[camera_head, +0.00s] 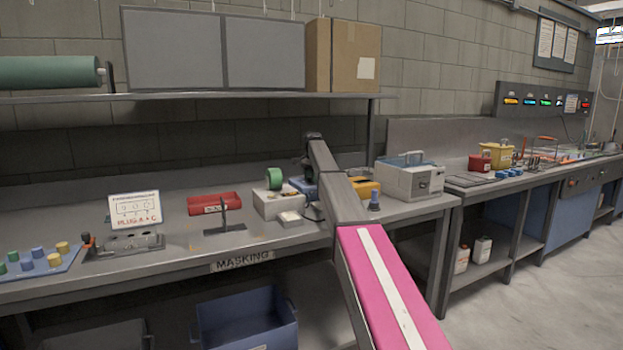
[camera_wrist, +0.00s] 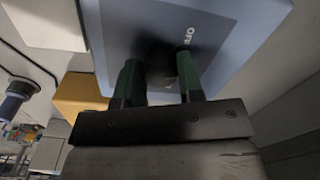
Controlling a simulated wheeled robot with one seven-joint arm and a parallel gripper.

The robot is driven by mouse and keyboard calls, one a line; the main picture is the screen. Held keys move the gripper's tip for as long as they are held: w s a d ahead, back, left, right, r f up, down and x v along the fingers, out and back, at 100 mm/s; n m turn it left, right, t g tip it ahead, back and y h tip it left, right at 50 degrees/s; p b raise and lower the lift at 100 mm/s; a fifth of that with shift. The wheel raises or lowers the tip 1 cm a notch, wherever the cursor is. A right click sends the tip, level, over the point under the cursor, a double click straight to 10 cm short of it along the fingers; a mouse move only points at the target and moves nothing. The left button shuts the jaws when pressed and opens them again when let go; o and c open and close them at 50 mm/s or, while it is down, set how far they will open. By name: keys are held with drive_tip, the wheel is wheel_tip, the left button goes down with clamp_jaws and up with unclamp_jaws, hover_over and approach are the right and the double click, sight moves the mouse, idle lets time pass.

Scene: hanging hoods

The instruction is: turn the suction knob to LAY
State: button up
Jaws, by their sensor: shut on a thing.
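A blue-grey panel (camera_wrist: 240,45) with the letters "OFF" and other partly hidden lettering fills the upper part of the wrist view. My gripper (camera_wrist: 158,62) has its two green fingers at this panel, shut on the suction knob between them. The knob itself is dark and mostly lost in shadow, so its pointing direction cannot be read. I cannot make out "LAY" on the panel. In the head view a small blue box (camera_head: 303,187) sits on the bench, partly behind my arm, and my fingers cannot be made out there.
A white box with green tape (camera_head: 275,179), a red tray (camera_head: 214,204) and a small black stand (camera_head: 224,222) are left of the arm. A yellow box (camera_head: 366,188) and a white machine (camera_head: 410,178) stand to the right. A shelf (camera_head: 200,95) runs above the bench.

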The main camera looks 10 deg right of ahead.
drive_tip(key=shift+m, duration=1.1)
drive_tip(key=o, duration=0.9)
drive_tip(key=shift+r, duration=0.15)
drive_tip(key=r, duration=1)
drive_tip(key=shift+s+d+r, duration=0.1)
drive_tip(key=shift+s+r, duration=0.1)
drive_tip(key=shift+r, duration=0.05)
drive_tip(key=shift+s, duration=0.1)
